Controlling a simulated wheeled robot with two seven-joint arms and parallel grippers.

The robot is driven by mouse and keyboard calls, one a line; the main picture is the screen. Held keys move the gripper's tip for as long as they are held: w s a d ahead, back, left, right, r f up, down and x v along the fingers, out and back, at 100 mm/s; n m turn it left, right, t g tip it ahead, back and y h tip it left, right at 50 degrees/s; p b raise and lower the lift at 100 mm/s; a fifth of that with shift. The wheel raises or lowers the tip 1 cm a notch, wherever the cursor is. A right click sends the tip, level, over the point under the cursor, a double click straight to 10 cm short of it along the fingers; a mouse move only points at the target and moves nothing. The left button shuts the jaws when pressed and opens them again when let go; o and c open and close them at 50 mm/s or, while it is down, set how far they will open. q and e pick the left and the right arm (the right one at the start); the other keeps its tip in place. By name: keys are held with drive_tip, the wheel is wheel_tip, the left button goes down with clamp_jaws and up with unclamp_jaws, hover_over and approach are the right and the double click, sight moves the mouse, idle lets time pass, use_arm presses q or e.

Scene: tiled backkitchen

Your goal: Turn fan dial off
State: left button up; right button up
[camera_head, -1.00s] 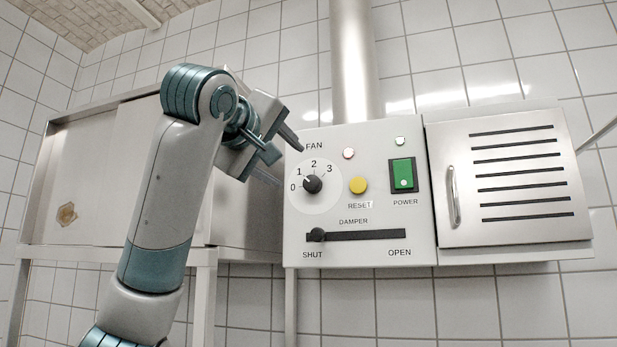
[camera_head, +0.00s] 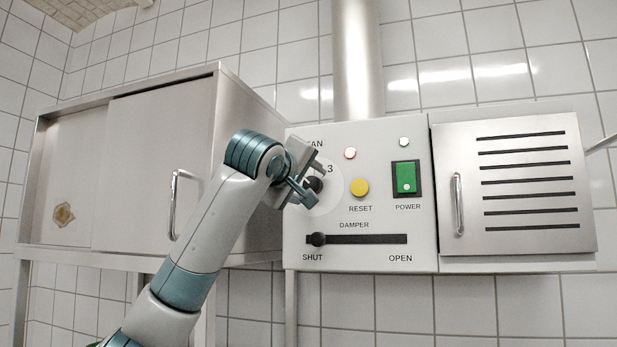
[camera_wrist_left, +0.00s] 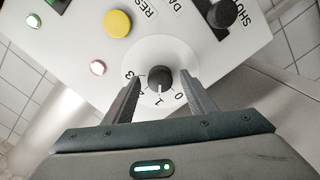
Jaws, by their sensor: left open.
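The fan dial (camera_wrist_left: 160,76) is a round black knob on a pale disc marked 0 to 3. In the left wrist view its white mark points at about 1. In the head view the dial (camera_head: 316,185) is partly hidden by my left gripper (camera_head: 314,187). The left gripper is open. In the wrist view its two fingers (camera_wrist_left: 162,88) stand on either side of the dial, with a gap visible on each side. I cannot tell how far the fingertips are from the panel. My right gripper is not in view.
The white control panel (camera_head: 375,135) also carries a yellow reset button (camera_head: 359,188), a green power switch (camera_head: 405,178) and a damper slider knob (camera_head: 317,239) at SHUT. A slatted metal door (camera_head: 530,235) is on the right. A steel cabinet (camera_head: 140,160) stands on the left, close to my arm.

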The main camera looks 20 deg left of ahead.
use_arm(q)
drive_tip(key=shift+c, duration=0.6)
drive_tip(key=shift+w, duration=0.1)
drive_tip(key=c, duration=0.9)
drive_tip(key=shift+f, duration=0.1)
